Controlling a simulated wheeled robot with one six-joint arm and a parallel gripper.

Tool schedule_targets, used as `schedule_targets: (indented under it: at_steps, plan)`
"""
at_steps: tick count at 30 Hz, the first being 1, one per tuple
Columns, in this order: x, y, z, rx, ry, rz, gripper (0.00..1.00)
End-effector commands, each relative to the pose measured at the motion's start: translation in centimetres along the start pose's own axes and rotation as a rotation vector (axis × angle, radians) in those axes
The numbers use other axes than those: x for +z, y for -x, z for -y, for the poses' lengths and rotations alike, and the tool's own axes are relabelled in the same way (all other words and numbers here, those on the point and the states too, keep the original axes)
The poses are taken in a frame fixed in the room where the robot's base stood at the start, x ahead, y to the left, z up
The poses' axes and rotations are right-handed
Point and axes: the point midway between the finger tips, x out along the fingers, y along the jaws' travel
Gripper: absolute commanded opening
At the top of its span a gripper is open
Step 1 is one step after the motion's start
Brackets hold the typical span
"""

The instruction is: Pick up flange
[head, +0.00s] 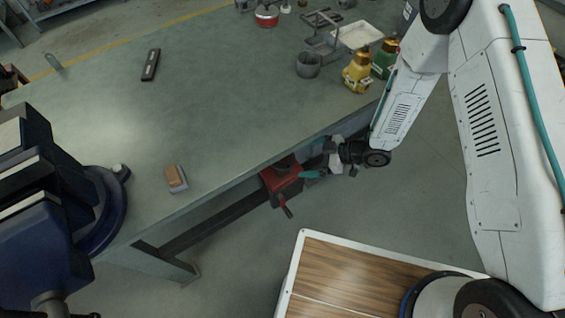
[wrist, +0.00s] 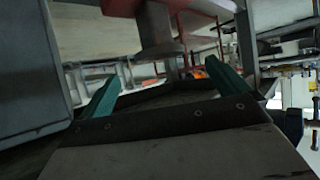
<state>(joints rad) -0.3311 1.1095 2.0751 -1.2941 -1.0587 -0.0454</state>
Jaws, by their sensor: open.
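A grey metal part with a round stem and a wider disc (wrist: 158,48), which looks like the flange, shows in the wrist view against a red body (wrist: 118,7). In the head view a dark round piece (head: 284,162), probably the same part, sits at the red body (head: 284,188) by the workbench edge, partly hidden by the bench. My gripper (head: 308,160) is beside it, to its right. In the wrist view my gripper (wrist: 163,72) has its teal fingers spread, with the grey part ahead between them and no clear contact. The gap between them is hard to judge.
The workbench (head: 220,100) edge runs close to my gripper. A grey panel (wrist: 30,75) fills the wrist view's left side. A blue vise (head: 50,210) stands at left. A brown-topped block (head: 176,178), a black bar (head: 151,65) and yellow bottle (head: 358,75) are on the bench.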

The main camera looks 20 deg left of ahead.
Motion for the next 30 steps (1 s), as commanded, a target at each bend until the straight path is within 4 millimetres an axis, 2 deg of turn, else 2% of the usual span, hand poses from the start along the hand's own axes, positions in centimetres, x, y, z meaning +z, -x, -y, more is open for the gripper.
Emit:
schedule_targets:
  at_steps: [11, 19, 26, 27, 30]
  plan:
    - [-0.7, -3.4, 0.0, -0.003, 0.004, -0.025, 1.00]
    - [-0.9, -7.2, -0.2, -0.003, 0.003, -0.024, 1.00]
    - [-0.9, -7.7, -0.3, -0.001, 0.003, -0.023, 1.00]
    - [-0.9, -7.7, -0.3, -0.001, 0.003, -0.023, 0.97]
    - [-0.9, -7.7, -0.3, -0.001, 0.003, -0.023, 0.69]
